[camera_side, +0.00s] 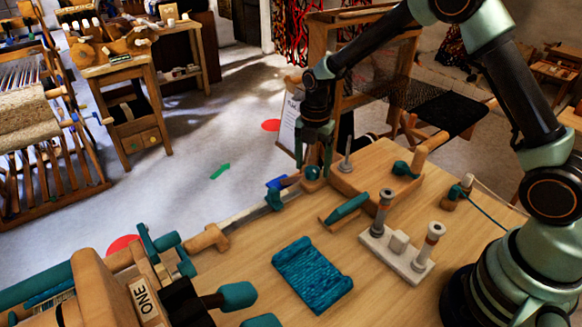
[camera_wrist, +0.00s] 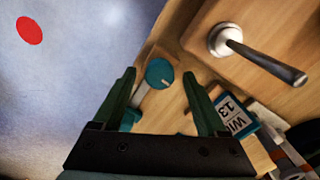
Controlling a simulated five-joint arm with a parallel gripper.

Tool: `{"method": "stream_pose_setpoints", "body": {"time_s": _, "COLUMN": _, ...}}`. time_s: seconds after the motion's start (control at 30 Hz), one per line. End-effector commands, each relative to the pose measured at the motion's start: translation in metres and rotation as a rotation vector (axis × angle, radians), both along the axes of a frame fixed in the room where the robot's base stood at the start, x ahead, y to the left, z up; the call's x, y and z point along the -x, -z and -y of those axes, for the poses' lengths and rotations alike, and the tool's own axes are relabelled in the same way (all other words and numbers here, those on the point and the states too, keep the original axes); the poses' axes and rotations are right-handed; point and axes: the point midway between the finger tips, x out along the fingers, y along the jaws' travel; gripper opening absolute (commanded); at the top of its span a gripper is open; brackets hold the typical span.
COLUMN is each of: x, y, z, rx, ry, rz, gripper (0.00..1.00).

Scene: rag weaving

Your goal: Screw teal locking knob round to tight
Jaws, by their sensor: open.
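The teal locking knob (camera_wrist: 159,73) is a round disc with a small pale mark near its lower edge. It sits at the table's edge, and in the side view the knob (camera_side: 312,172) shows just below my fingers. My gripper (camera_wrist: 159,77) is open and empty, with one dark green finger on each side of the knob in the wrist view. In the side view my gripper (camera_side: 316,158) points down at the knob. I cannot tell whether the fingertips are level with it or above it, and no contact is clear.
A metal post (camera_wrist: 222,40) stands on a wooden block close to the right; the post (camera_side: 346,158) also shows in the side view. A labelled card (camera_wrist: 233,116) lies near my right finger. A teal cloth (camera_side: 312,275) and white spindle stand (camera_side: 397,256) are nearer the front.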

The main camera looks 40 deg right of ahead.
Motion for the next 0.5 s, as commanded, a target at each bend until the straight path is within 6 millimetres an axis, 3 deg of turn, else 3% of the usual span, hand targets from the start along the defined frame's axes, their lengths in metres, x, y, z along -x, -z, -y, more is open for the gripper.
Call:
{"method": "stream_pose_setpoints", "body": {"time_s": 0.4, "x": -0.0001, "y": 0.0091, "z": 0.0000, "rx": 0.000, "ry": 0.000, "rz": 0.001, "gripper": 0.75}}
{"method": "stream_pose_setpoints", "body": {"time_s": 0.43, "x": -0.0001, "y": 0.0091, "z": 0.0000, "rx": 0.000, "ry": 0.000, "rz": 0.001, "gripper": 0.68}}
{"method": "stream_pose_setpoints", "body": {"time_s": 0.5, "x": -0.0001, "y": 0.0090, "z": 0.0000, "rx": 0.000, "ry": 0.000, "rz": 0.001, "gripper": 0.41}}
